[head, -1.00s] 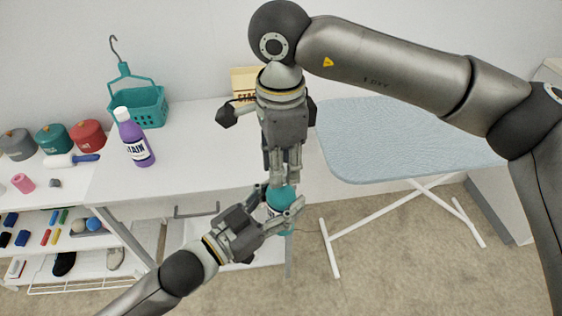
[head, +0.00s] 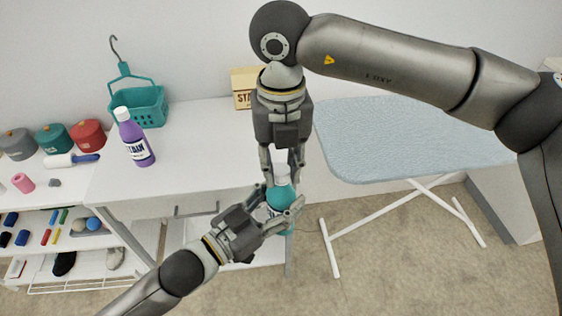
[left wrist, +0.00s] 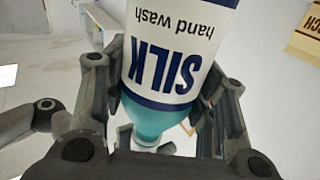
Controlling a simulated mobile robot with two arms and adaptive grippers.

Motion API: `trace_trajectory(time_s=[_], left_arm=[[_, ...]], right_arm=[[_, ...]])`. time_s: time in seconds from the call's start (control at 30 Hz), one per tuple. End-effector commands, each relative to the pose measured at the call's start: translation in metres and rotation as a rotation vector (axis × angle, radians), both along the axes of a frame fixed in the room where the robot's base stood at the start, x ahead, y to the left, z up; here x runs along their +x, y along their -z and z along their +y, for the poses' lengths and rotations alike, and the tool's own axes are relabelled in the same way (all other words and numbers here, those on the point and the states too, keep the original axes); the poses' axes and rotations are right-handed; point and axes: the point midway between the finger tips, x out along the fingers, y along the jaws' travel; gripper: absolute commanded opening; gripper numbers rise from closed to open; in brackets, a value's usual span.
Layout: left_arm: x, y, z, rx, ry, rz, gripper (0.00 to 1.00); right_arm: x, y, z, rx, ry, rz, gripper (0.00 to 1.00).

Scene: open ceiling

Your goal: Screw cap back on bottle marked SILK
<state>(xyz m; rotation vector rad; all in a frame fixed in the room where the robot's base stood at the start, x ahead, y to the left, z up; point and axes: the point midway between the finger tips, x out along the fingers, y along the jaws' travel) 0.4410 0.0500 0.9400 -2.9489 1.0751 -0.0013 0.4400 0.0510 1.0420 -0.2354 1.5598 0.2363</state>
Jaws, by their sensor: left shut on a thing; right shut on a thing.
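The teal bottle (head: 280,197) stands upright off the table's front edge, held by my left gripper (head: 283,206), whose fingers close around its sides. In the left wrist view the bottle appears upside down, its white label (left wrist: 178,70) reading SILK hand wash. The white cap (head: 281,171) is on top of the bottle, between the fingers of my right gripper (head: 281,172), which points down from above and is shut on it. I cannot tell how tightly the cap sits on the neck.
A purple bottle marked STAIN (head: 135,140) stands on the white table (head: 200,150). A teal basket (head: 148,106) and a lettered box (head: 243,90) are behind. Pots and small items fill the shelving at left. A blue ironing board (head: 400,140) is at right.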

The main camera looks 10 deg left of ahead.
Motion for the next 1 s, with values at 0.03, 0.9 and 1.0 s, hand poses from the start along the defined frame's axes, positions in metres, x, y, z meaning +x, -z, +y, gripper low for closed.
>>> trace_trajectory(time_s=[0.03,0.9,1.0], left_arm=[[-0.0008,-0.0006,-0.0009,-0.001,0.002,-0.002,0.0],[-0.0012,-0.0007,-0.0011,-0.001,0.003,-0.002,0.0],[-0.0012,-0.0008,-0.0011,-0.001,0.003,-0.002,0.0]], right_arm=[[0.0009,-0.0008,0.0004,0.003,0.08,-0.003,0.17],[0.0014,-0.0007,-0.0005,0.008,1.55,-0.004,0.17],[-0.0025,-0.0014,0.003,0.004,1.685,-0.012,0.18]])
